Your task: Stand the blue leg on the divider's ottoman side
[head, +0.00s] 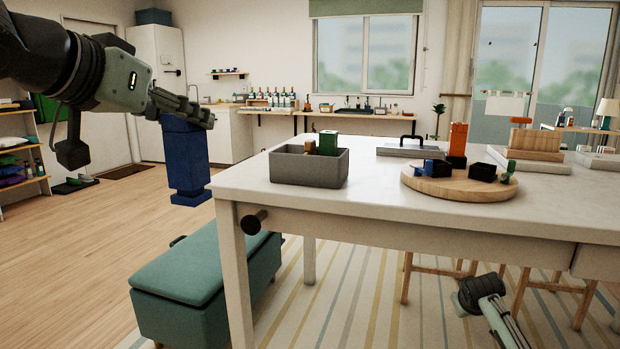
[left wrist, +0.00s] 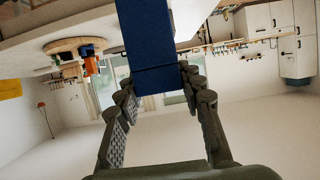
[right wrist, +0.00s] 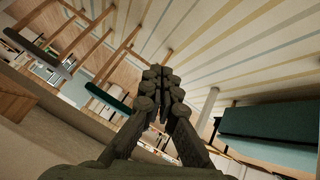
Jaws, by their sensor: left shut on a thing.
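The blue leg (head: 187,158) hangs upright in my left gripper (head: 183,110), left of the white table and above floor level. My left gripper is shut on its upper end. In the left wrist view the blue leg (left wrist: 150,35) sits between the fingertips (left wrist: 158,85). A grey box (head: 308,170) on the table's near left corner holds a green block (head: 328,142) and a brown piece (head: 310,147). Its inner divider cannot be made out. The teal ottoman (head: 190,270) stands on the floor at the table's left. My right gripper (right wrist: 160,78) is shut and empty, low beside the table.
A grey tray with a handle (head: 405,150) lies behind. The tabletop between box and board is clear.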

